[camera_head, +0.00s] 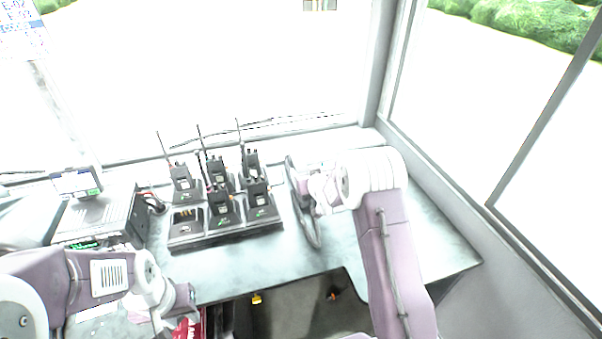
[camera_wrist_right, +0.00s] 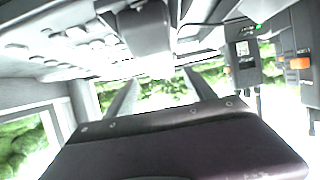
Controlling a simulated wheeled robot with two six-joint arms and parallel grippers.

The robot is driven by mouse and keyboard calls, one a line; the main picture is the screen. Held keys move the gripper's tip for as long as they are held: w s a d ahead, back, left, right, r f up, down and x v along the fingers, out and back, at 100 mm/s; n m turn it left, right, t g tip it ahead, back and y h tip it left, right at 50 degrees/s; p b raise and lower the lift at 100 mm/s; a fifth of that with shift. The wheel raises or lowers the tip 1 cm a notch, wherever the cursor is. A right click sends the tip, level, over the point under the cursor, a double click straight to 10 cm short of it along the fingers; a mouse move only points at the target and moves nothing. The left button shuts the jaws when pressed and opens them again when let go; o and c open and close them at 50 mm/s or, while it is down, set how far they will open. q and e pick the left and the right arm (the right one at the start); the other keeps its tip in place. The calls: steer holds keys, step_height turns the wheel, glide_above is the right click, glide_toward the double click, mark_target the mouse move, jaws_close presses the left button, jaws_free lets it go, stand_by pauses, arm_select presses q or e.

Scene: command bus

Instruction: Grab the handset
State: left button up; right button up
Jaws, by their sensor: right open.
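My right gripper (camera_head: 314,190) is over the right part of the desk. In the right wrist view its two grey fingers (camera_wrist_right: 160,88) are apart with nothing clearly between them. A long dark curved bar (camera_head: 304,218) lies just left of this gripper; it looks like the handset, but the gripper partly covers it and I cannot tell whether they touch. In the wrist view a dark grey block (camera_wrist_right: 147,32) is beyond the fingers, near the top edge. My left gripper (camera_head: 182,312) is low at the left, near the desk's front edge; its fingers are not clear.
A black charging rack (camera_head: 228,232) with several two-way radios (camera_head: 256,192), antennas up, stands left of the right gripper. A black box (camera_head: 108,218) and small screen (camera_head: 76,183) are at the left. Windows border the desk; bare desktop (camera_head: 262,277) lies in front.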

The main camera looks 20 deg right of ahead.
steer(key=x, duration=0.4)
steer(key=shift+w+a+f, duration=0.15)
steer(key=shift+w+f, duration=0.1)
steer(key=shift+f, duration=0.05)
steer(key=shift+s+r, duration=0.1)
steer(key=shift+r, duration=0.05)
jaws_close()
step_height(320, 180, up, 17)
steer(key=p, duration=0.3)
step_height(320, 180, up, 11)
steer(key=p, duration=0.6)
glide_above(301, 168)
